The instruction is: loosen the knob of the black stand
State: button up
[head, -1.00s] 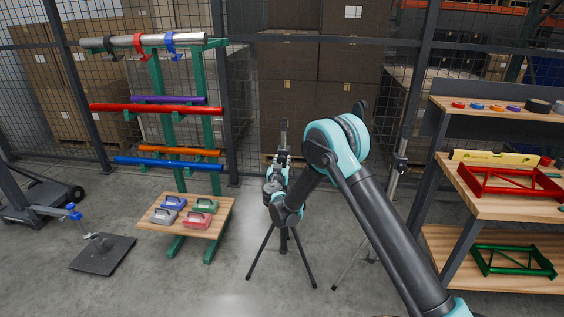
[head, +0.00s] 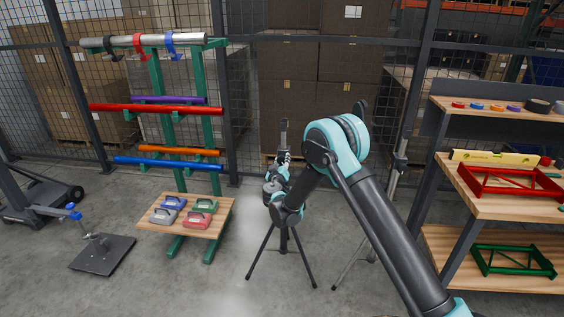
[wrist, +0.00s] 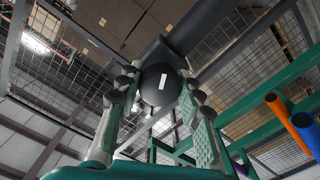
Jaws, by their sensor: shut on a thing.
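The black stand (head: 283,240) stands on spread tripod legs in the middle of the head view, partly hidden behind my arm. Its upright post rises above my gripper. In the wrist view its round black knob (wrist: 160,85) faces the camera, with a white mark on its face. My gripper (wrist: 158,92) has one finger on each side of the knob and is shut on it. In the head view my gripper (head: 283,162) is small, at the stand's upper part, and the knob cannot be made out there.
A grey stand (head: 398,165) is right of my arm. A green rack (head: 213,130) with coloured tubes is at the left. A wooden shelf unit (head: 505,205) is at the right. A wire fence and boxes are behind. Floor is open around the tripod legs.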

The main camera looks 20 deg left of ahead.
jog(key=n, duration=1.3)
jog(key=shift+n, duration=0.4)
jog(key=n, duration=1.2)
jog(key=shift+s+n, duration=0.1)
jog(key=shift+n, duration=0.2)
jog(key=o, duration=1.2)
